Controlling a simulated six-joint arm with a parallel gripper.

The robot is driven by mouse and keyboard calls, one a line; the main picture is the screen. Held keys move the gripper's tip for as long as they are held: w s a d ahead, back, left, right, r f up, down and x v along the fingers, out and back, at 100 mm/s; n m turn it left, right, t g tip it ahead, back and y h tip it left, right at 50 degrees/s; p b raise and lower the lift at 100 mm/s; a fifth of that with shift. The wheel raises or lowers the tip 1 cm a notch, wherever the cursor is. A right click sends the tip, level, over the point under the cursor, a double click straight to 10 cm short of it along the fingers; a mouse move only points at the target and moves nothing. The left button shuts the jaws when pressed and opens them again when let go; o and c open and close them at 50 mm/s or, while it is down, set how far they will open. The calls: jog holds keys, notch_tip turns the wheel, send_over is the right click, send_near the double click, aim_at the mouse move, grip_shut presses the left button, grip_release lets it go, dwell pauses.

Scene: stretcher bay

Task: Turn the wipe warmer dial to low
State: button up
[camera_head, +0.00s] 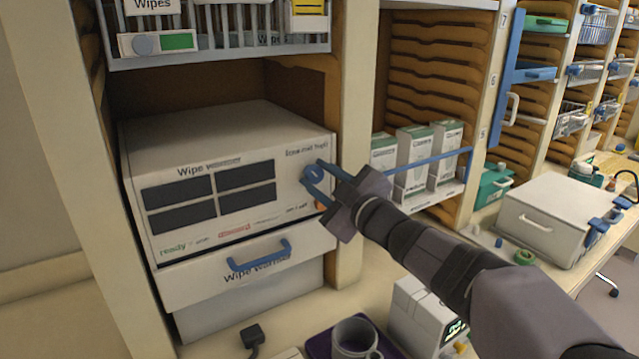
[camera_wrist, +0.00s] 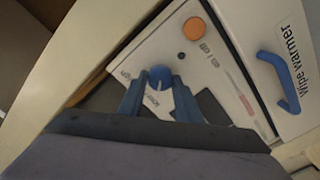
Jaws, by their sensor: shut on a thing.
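The wipe warmer (camera_head: 225,170) is a white box in a cubby at the left, with dark panels on its front and lettering along the bottom edge. Its blue round dial (camera_head: 314,174) sits at the right of the front face. The dial also shows in the wrist view (camera_wrist: 160,76). My gripper (camera_head: 313,180) reaches in from the right, its two blue fingers shut on the dial, one on each side. The fingers cover part of the dial and the print around it, so I cannot tell its setting.
An orange round button (camera_wrist: 194,28) is below the dial. A drawer with a blue handle (camera_head: 260,256) is under the warmer. A wooden post (camera_head: 352,130) stands close at the right. A grey mug (camera_head: 354,338) stands on a purple tray on the counter below.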

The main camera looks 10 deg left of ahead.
dwell(0.4)
jog(key=o, duration=1)
jog(key=b+v, duration=0.1)
jog(key=v, duration=0.6)
jog(key=shift+s+d+b, duration=0.15)
jog(key=shift+s+b, duration=0.05)
jog(key=shift+b, duration=0.2)
